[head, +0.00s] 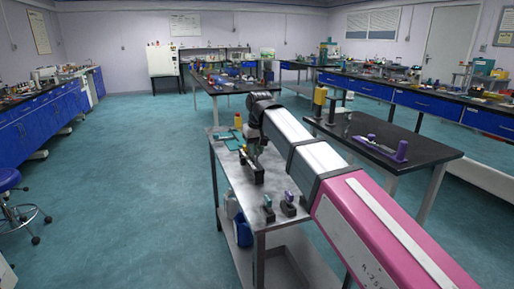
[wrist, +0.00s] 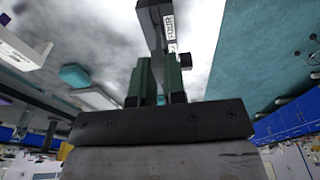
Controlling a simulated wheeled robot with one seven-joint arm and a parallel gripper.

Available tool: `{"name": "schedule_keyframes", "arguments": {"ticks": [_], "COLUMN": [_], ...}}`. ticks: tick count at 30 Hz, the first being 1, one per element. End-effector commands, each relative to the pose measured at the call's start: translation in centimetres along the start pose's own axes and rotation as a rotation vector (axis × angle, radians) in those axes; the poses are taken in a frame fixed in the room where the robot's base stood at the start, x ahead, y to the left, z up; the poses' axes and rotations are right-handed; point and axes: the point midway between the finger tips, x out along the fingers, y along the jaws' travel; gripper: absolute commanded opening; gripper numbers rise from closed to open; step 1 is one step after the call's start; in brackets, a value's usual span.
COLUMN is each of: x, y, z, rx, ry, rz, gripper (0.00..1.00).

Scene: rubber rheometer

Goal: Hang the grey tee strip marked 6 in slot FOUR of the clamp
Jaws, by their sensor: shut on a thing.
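My gripper (wrist: 160,75) shows its two green fingers pointing at the clamp in the wrist view. It is shut on a thin grey piece, taken as the tee strip, mostly hidden between the fingers; its number cannot be read. The dark clamp (wrist: 153,12) is just beyond the fingertips, with a white label reading FOUR (wrist: 168,33) beside them. Whether the strip touches the slot cannot be told. In the head view my gripper (head: 254,152) is low over the dark clamp (head: 252,171) on the grey metal table, partly hidden by my arm.
The metal table (head: 232,172) also carries a teal item (head: 233,141), a yellow bottle (head: 238,120) and two small dark stands, one at the near edge (head: 268,208) and one purple-topped (head: 289,203). A black table (head: 405,140) with a purple holder stands to the right. Floor at left is open.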

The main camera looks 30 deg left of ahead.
Motion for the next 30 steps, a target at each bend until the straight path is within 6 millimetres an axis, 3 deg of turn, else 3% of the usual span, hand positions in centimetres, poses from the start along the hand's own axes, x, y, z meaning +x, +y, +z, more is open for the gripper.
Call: {"name": "schedule_keyframes", "arguments": {"ticks": [30], "x": [3.0], "y": [0.0], "z": [0.4], "rx": [0.0], "ry": [0.0], "rz": [0.0], "gripper": [0.0]}}
